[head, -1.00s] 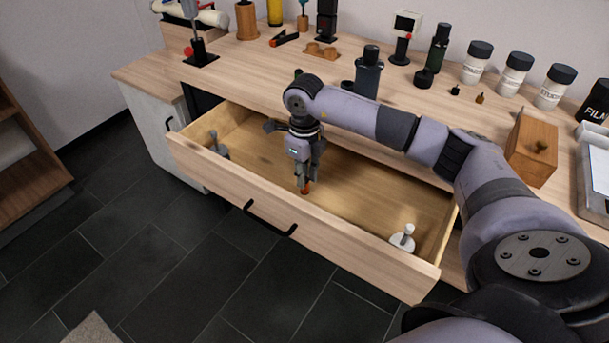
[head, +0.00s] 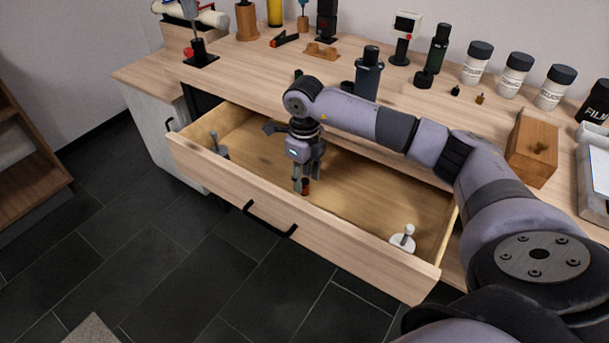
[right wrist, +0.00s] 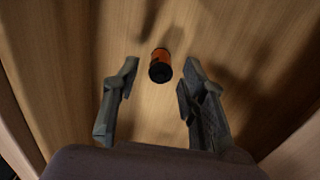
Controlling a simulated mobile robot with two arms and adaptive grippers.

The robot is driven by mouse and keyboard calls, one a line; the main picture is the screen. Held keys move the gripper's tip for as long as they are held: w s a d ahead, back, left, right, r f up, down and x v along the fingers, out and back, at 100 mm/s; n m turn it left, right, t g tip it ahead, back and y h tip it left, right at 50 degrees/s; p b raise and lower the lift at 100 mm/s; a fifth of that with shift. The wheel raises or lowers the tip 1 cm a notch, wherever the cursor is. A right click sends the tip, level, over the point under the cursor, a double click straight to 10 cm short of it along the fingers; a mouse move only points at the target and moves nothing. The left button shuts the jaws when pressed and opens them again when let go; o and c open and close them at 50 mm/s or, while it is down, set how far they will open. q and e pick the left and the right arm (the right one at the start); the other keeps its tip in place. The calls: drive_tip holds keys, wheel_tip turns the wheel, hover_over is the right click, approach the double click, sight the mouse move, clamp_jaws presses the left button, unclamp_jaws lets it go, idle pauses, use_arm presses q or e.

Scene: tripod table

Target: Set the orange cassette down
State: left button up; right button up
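The orange cassette (right wrist: 160,65), a small cylinder with a dark end, stands or lies on the drawer floor; its exact pose is hard to tell. It shows in the head view (head: 305,186) beside my fingertips. My right gripper (right wrist: 158,85) is open, with a finger on each side of the cassette and clear gaps between. In the head view the right gripper (head: 301,186) points down into the open drawer (head: 350,197). My left gripper is not in view.
A grey stamp-like object (head: 217,145) stands at the drawer's left end and a white one (head: 403,238) at its right end. The drawer front rises close before the gripper. The workbench behind holds bottles, white jars (head: 515,75) and a wooden block (head: 532,148).

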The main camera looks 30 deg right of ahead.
sight(304, 179)
drive_tip(key=shift+r, duration=0.1)
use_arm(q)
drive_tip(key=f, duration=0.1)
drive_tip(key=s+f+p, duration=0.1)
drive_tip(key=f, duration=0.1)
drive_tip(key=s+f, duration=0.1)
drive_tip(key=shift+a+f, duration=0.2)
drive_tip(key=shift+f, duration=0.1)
use_arm(e)
wheel_tip(304, 179, up, 12)
drive_tip(key=shift+a, duration=0.1)
